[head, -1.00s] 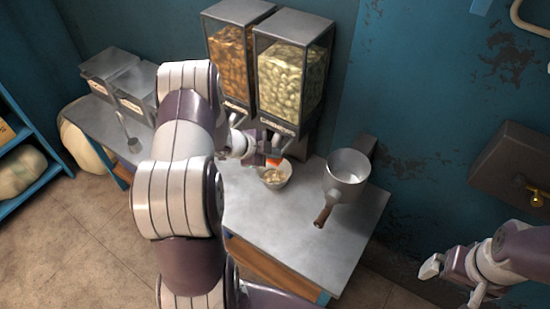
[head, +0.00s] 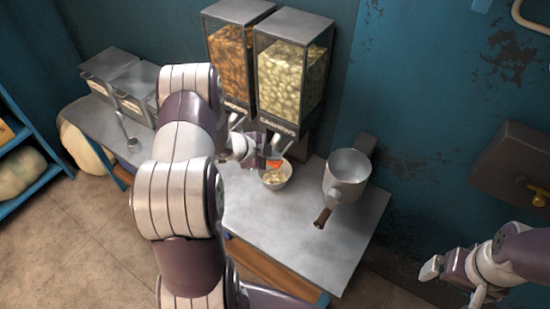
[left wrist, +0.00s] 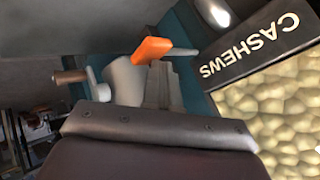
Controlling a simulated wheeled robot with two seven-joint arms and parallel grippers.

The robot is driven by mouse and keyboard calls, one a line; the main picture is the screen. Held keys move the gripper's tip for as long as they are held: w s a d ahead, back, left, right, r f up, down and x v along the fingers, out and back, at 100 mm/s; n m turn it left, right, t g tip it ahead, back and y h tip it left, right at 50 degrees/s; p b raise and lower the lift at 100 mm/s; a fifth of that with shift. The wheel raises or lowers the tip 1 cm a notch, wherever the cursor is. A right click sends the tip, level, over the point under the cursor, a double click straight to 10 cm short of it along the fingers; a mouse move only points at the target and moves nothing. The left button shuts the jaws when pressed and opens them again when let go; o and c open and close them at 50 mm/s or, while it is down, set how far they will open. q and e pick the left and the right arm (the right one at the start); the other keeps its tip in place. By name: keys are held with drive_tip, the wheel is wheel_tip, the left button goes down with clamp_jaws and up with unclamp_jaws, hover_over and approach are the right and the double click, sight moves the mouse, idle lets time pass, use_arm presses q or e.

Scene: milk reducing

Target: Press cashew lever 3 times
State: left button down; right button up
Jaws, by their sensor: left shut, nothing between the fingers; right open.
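The cashew dispenser (head: 290,80) is a clear bin of pale nuts with a dark frame, the right one of two. Its orange lever (head: 275,163) shows below the label, above a small metal bowl (head: 275,178) holding some nuts. My left gripper (head: 264,157) is shut and empty, right at the lever. In the left wrist view the orange lever (left wrist: 152,50) lies across the tip of the closed fingers (left wrist: 163,85); whether they touch is unclear. The CASHEWS label (left wrist: 250,45) is at right. My right gripper (head: 451,283) is open and empty at the lower right, away from the table.
A dispenser of browner nuts (head: 230,65) stands just left of the cashews. A metal pot (head: 346,175) with a wooden handle stands right of the bowl. The table's front right (head: 285,228) is clear. Lidded metal containers (head: 135,92) stand at the left end.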

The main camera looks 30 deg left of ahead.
use_arm(q)
drive_tip(key=shift+f, duration=0.45)
drive_tip(key=shift+r, duration=0.1)
idle(0.4)
drive_tip(key=shift+r+p, duration=1.55)
drive_tip(key=shift+r, duration=0.1)
wheel_tip(320, 180, up, 5)
drive_tip(key=p, duration=0.4)
drive_tip(key=shift+p, duration=0.4)
idle(1.3)
